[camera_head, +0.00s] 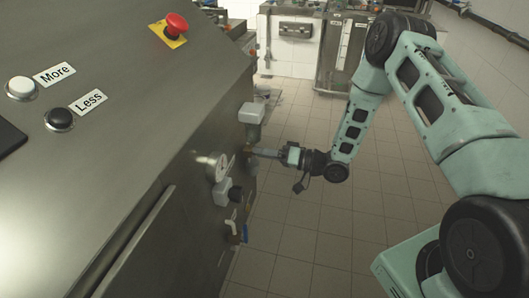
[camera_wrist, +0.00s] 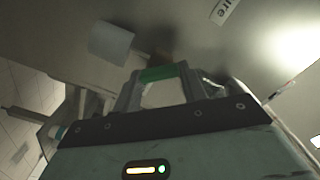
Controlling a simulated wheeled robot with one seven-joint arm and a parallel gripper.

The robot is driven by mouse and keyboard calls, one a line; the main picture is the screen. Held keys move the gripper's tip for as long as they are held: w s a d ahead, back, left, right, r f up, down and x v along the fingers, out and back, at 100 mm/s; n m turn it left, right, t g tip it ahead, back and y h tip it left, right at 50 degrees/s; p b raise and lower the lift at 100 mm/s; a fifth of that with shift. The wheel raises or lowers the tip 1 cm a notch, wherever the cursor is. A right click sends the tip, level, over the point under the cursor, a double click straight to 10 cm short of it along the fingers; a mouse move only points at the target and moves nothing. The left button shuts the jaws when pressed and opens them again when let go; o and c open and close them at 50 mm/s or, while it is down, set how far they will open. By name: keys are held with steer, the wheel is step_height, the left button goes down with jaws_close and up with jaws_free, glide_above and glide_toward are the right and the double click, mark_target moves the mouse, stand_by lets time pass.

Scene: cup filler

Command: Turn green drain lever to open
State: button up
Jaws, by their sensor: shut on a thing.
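The green drain lever (camera_wrist: 158,73) shows in the wrist view as a short green bar between my fingertips. My gripper (camera_wrist: 160,82) is shut on it, with one finger at each side. In the head view my gripper (camera_head: 258,152) reaches from the right to the side face of the steel machine (camera_head: 130,110). The lever cannot be made out in the head view. How far it is turned cannot be told.
The same grey box (camera_wrist: 111,43) is close to my fingers in the wrist view. Tiled floor (camera_head: 300,225) to the right is clear. A steel cabinet (camera_head: 340,55) stands behind.

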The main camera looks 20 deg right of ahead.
steer(key=shift+m, duration=0.3)
steer(key=o, duration=1)
steer(key=b+v, duration=0.1)
steer(key=v, duration=1.6)
steer(key=shift+s+d+b, duration=0.15)
steer(key=shift+d+b, duration=0.05)
steer(key=shift+b, duration=0.2)
